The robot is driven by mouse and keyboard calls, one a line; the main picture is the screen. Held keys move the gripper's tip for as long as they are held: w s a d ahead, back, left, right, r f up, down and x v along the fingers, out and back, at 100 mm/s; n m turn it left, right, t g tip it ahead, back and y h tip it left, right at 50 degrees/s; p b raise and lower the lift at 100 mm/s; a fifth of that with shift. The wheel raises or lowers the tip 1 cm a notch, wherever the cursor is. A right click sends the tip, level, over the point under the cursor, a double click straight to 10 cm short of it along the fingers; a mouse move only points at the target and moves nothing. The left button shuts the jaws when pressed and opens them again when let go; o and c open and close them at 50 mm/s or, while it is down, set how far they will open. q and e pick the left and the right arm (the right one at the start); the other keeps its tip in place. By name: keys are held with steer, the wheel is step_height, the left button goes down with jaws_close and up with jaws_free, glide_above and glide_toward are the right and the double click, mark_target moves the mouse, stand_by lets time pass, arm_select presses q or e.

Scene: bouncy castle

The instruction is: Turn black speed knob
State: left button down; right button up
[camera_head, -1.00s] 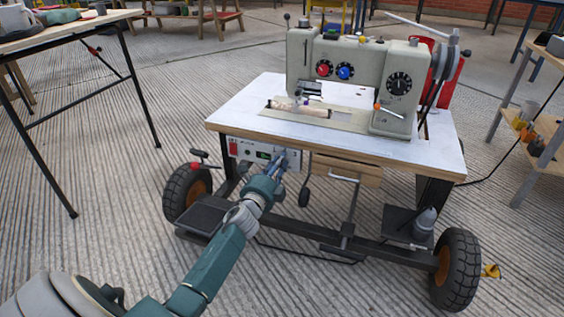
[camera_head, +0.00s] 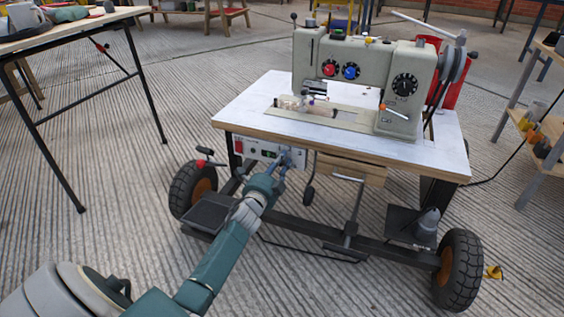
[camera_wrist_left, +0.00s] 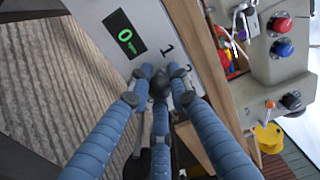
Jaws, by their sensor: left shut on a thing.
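A white control box (camera_head: 262,151) with a red switch (camera_head: 239,146) hangs under the front edge of the sewing table. My left gripper (camera_head: 287,158) is at the right part of its front panel. In the left wrist view, its blue fingers (camera_wrist_left: 161,82) are closed around the black speed knob (camera_wrist_left: 159,88), which is partly hidden between them. My right gripper is in neither view.
A beige sewing machine (camera_head: 352,65) stands on the white tabletop (camera_head: 245,108). The table rides on a wheeled frame with black tyres (camera_head: 457,270). A wooden drawer (camera_head: 350,170) is right of the box. Another table (camera_head: 75,32) stands at left; ridged floor lies between.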

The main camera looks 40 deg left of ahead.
arm_select(q)
steer(key=shift+s+a, duration=0.1)
steer(key=shift+a, duration=0.3)
steer(key=c, duration=1.6)
jaws_free()
steer(key=shift+s, duration=0.1)
steer(key=shift+f, duration=0.15)
steer(key=shift+d, duration=0.1)
steer(key=shift+s+d, duration=0.15)
steer(key=shift+s, duration=0.2)
steer(key=v, duration=1.1)
steer(key=shift+d, duration=0.1)
